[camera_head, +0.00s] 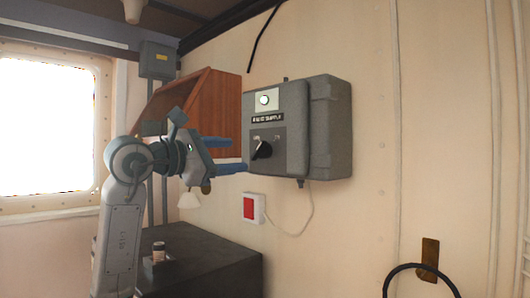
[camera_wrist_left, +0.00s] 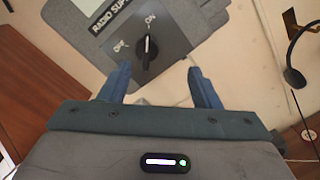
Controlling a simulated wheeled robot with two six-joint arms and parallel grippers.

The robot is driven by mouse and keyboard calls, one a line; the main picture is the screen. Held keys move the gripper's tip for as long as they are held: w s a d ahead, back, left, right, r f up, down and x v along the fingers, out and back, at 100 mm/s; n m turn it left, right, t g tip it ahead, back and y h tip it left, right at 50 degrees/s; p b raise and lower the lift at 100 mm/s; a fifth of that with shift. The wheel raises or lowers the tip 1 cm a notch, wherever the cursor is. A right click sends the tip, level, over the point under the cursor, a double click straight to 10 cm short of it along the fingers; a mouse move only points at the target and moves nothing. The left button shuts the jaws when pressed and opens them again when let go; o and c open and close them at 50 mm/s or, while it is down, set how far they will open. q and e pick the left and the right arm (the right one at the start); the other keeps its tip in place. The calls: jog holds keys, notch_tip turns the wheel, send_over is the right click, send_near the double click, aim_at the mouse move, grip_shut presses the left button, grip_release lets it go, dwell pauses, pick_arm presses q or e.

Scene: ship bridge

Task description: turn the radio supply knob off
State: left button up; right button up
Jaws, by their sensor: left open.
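The grey radio supply box (camera_head: 330,125) is mounted on the cream wall. Its black knob (camera_head: 262,150) sits on the front panel below the label plate and a lit indicator. In the left wrist view the knob (camera_wrist_left: 149,52) has its pale pointer line toward ON, with OFF to its left. My left gripper (camera_head: 239,155) is open, its two blue fingers pointing at the panel from the left. In the wrist view the open fingers (camera_wrist_left: 159,70) lie either side of the knob's line, short of it, with nothing between them. My right gripper is not in view.
A wooden cabinet (camera_head: 205,105) is on the wall left of the box, behind my arm. A red-and-white switch (camera_head: 250,208) is below it with a cord. A dark counter (camera_head: 205,265) stands lower left. A black curved item (camera_head: 420,266) hangs lower right.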

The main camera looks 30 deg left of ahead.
aim_at(256, 150)
pick_arm(q)
jog(key=shift+n+y, duration=0.3)
jog(key=shift+y, duration=0.4)
jog(key=p+x, duration=0.1)
jog(key=x, duration=0.2)
jog(key=r+p+x, duration=0.1)
jog(key=p+x, duration=0.1)
jog(key=x, duration=0.1)
jog(key=a+p+x, duration=0.1)
jog(key=p+x, duration=0.1)
jog(key=shift+w+r, duration=0.2)
jog(key=shift+w, duration=0.4)
jog(key=shift+w+d+f+p, duration=0.1)
jog(key=shift+w+d+p, duration=0.05)
jog(key=shift+w+p, duration=0.3)
jog(key=c, duration=1)
